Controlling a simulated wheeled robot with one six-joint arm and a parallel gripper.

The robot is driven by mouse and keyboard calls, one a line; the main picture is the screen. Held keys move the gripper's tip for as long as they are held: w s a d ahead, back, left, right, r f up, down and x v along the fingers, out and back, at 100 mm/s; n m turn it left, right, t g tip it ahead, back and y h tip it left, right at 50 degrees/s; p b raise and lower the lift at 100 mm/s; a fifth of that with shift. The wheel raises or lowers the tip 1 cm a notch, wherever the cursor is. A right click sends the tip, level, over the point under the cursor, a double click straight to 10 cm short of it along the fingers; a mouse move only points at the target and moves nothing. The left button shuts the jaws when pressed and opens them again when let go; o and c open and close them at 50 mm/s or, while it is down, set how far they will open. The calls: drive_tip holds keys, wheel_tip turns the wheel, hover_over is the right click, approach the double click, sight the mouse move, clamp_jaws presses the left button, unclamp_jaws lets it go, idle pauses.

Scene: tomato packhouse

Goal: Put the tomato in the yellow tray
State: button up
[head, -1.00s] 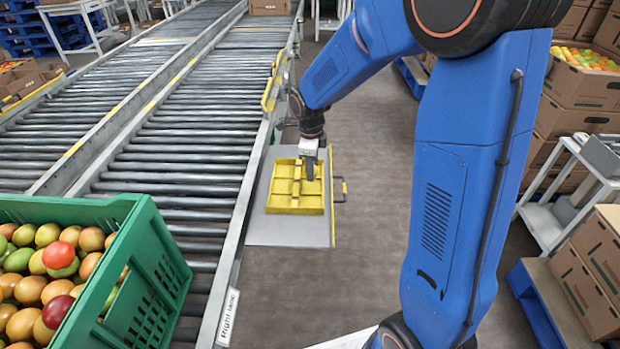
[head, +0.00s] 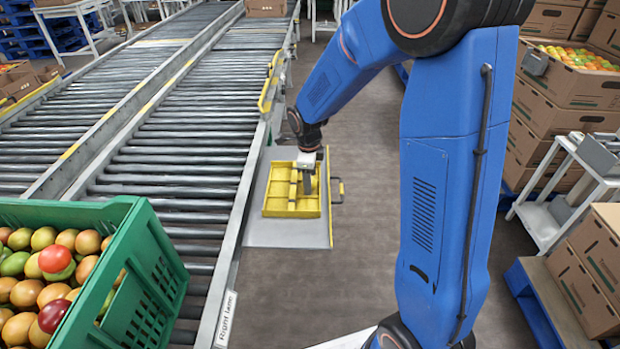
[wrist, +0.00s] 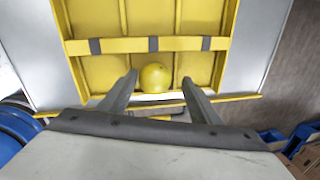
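The yellow tray (head: 292,212) is divided into compartments and lies on a grey board beside the conveyor; it also fills the top of the wrist view (wrist: 125,44). A round yellow tomato (wrist: 155,77) shows in the near middle compartment of the tray in the wrist view. My gripper (head: 307,190) is over the tray in the head view and hides part of it. In the wrist view my gripper (wrist: 159,80) has its fingers apart, one on each side of the tomato, with a visible gap on both sides. The tomato cannot be made out in the head view.
The roller conveyor (head: 175,150) runs along the left. A green crate (head: 150,255) of mixed tomatoes stands on it at the front left. Cardboard boxes (head: 590,280) and a white stand (head: 545,215) are at the right. The floor between is clear.

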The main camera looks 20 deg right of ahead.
wheel_tip(320, 180, up, 11)
drive_tip(key=s, duration=0.1)
drive_tip(key=s+d+r+n+t, duration=0.1)
drive_tip(key=s+d+r+n, duration=0.1)
drive_tip(key=s+r+n, duration=0.5)
drive_tip(key=s+d+n+t, duration=0.1)
drive_tip(key=s+d+n, duration=0.1)
drive_tip(key=s+n, duration=0.6)
drive_tip(key=s+d+r+n+t, duration=0.1)
drive_tip(key=s+n, duration=0.7)
drive_tip(key=s, duration=0.9)
drive_tip(key=shift+d+r+y, duration=0.2)
drive_tip(key=shift+d+y, duration=0.2)
drive_tip(key=shift+d, duration=0.45)
drive_tip(key=shift+s, duration=0.1)
